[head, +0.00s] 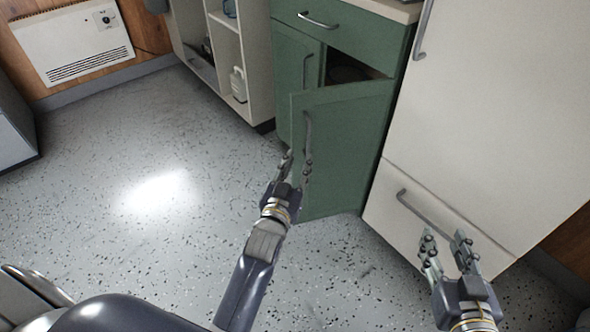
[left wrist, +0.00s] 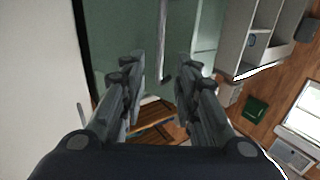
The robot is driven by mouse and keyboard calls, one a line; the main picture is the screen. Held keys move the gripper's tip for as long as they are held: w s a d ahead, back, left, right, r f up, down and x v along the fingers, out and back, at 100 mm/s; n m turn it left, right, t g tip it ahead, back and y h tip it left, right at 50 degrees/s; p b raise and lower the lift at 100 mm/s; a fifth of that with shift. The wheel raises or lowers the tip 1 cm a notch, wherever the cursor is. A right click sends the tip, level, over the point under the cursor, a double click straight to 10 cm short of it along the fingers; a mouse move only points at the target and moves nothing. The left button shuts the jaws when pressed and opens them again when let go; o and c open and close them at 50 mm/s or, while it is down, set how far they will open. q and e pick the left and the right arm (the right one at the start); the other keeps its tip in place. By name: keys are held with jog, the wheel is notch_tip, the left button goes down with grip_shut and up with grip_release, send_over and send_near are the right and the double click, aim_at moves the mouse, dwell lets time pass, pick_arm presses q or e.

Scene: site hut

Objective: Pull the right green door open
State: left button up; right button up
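The right green door (head: 348,140) of the low cabinet stands ajar, swung out towards me, with a dark gap above its top edge. Its vertical bar handle (head: 307,135) is near its left edge. My left gripper (head: 297,163) is at the handle's lower part with its fingers apart. In the left wrist view the handle (left wrist: 163,40) shows in the gap between the two fingers (left wrist: 160,72), clear of both; how deep it sits between them I cannot tell. My right gripper (head: 446,245) is open and empty in front of the white unit's lower drawer.
The left green door (head: 294,75) is shut, and a green drawer (head: 345,28) is above. A tall white unit (head: 490,110) with a lower drawer handle (head: 425,212) stands close on the right. Open white shelves (head: 250,60) stand at the left. The speckled floor (head: 130,150) is clear.

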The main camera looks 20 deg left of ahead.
pick_arm(q)
jog(key=shift+s, duration=1)
